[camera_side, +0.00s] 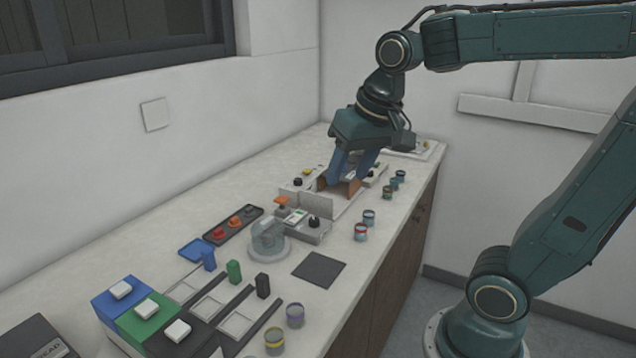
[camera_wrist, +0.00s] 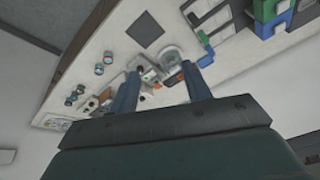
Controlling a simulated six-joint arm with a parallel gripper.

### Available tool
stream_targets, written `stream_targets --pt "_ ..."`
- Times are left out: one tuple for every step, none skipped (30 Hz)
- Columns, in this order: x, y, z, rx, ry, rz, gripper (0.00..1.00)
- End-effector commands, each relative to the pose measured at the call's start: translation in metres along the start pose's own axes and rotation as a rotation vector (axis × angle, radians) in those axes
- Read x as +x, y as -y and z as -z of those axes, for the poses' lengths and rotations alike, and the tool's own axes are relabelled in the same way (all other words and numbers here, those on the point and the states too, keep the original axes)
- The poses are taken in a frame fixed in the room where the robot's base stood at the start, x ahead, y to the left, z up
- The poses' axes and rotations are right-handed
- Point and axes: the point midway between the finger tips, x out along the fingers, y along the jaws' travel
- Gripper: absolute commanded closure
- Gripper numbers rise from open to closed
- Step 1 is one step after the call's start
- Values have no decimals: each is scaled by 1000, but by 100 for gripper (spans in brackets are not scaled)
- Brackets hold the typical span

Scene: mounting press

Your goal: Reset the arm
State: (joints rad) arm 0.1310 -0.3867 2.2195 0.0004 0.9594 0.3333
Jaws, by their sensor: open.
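I cannot tell whether the fingertips touch anything.
Several small jars (camera_side: 361,232) line the counter's right edge. A glass-domed round device (camera_side: 267,238), a dark square mat (camera_side: 319,269), a tray with red knobs (camera_side: 233,222) and blue, green and black boxes (camera_side: 146,312) occupy the near half. The wall bounds the left.

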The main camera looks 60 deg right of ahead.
Motion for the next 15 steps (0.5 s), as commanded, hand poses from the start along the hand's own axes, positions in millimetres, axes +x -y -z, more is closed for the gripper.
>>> stream_targets --pt "-4 0 -11 -46 -15 11 52" --pt "-5 0 -18 -75 -22 16 52" --pt "-7 0 -26 -112 -33 23 52" --pt "-8 0 -32 -141 -42 28 52" --pt "-8 0 -38 -169 -49 33 52" --pt "-9 -1 -46 -206 -60 40 52" --pt "-10 -2 -51 -234 -68 44 52" --pt "-10 -2 -57 -260 -76 49 52" --pt "-10 -3 -64 -293 -85 55 52" --pt "-10 -4 -69 -317 -91 58 52" --pt "-10 -4 -73 -338 -99 61 52" --pt "-9 -5 -78 -364 -106 65 52" --pt "-9 -6 -82 -382 -112 68 52" --pt "-9 -6 -85 -398 -117 70 52" --pt "-8 -7 -88 -415 -122 73 52"
